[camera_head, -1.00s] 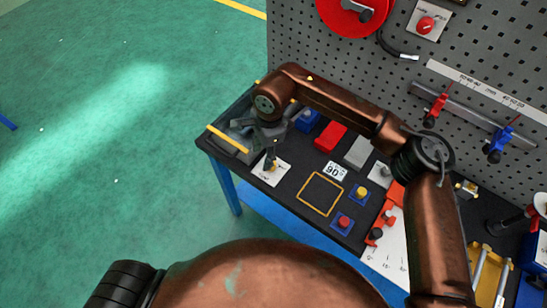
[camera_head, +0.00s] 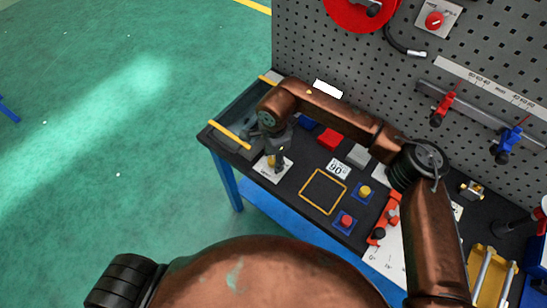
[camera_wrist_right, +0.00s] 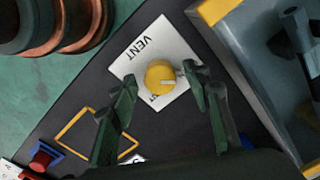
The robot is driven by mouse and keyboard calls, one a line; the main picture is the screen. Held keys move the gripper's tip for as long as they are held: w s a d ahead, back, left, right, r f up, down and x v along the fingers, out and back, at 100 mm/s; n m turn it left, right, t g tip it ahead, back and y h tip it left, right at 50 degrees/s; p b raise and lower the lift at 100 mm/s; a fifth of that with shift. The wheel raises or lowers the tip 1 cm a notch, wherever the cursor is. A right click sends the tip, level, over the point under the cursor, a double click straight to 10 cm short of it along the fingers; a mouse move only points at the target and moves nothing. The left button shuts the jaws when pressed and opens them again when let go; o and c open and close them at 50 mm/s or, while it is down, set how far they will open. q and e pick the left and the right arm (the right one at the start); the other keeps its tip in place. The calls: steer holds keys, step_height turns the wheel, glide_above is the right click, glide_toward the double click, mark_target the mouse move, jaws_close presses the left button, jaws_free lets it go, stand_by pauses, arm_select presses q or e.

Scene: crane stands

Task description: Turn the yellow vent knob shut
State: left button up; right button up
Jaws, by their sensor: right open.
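The yellow vent knob (camera_wrist_right: 160,76) sits on a white card (camera_wrist_right: 140,58) marked VENT, and a pale line shows on its right side. In the head view the white card (camera_head: 264,172) lies near the left end of the dark bench, with the knob mostly hidden by my right gripper. My right gripper (camera_wrist_right: 160,84) is open above the card. In the wrist view its dark fingers show on either side of the knob, with gaps between them and it. I cannot tell whether the fingertips are down at knob height. My left gripper is not in view.
A grey tray with yellow edges (camera_head: 231,137) is close to the card at the bench's left end. A yellow square outline (camera_head: 323,192), a red button (camera_head: 346,221) and a yellow button (camera_head: 365,190) are to the right. A pegboard (camera_head: 300,45) rises behind.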

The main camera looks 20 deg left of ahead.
steer(key=shift+c, duration=0.3)
steer(key=c, duration=1.1)
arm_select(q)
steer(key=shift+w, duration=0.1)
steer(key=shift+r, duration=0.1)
arm_select(e)
steer(key=shift+m, duration=0.3)
steer(key=m+p, duration=0.1)
steer(key=m, duration=0.2)
steer(key=shift+r+m, duration=0.1)
steer(key=shift+m, duration=0.2)
steer(key=m+p, duration=0.1)
steer(key=m, duration=0.3)
steer(key=shift+m, duration=0.3)
steer(key=m+p, duration=0.2)
steer(key=m, duration=0.2)
steer(key=shift+m, duration=0.3)
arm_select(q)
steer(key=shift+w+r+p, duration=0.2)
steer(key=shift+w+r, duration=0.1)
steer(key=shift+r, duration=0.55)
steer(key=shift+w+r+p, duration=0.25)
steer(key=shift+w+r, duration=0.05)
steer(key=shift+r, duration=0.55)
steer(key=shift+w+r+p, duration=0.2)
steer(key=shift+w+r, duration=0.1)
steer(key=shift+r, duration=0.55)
arm_select(e)
steer(key=shift+a+m, duration=0.1)
steer(key=shift+m, duration=2.1)
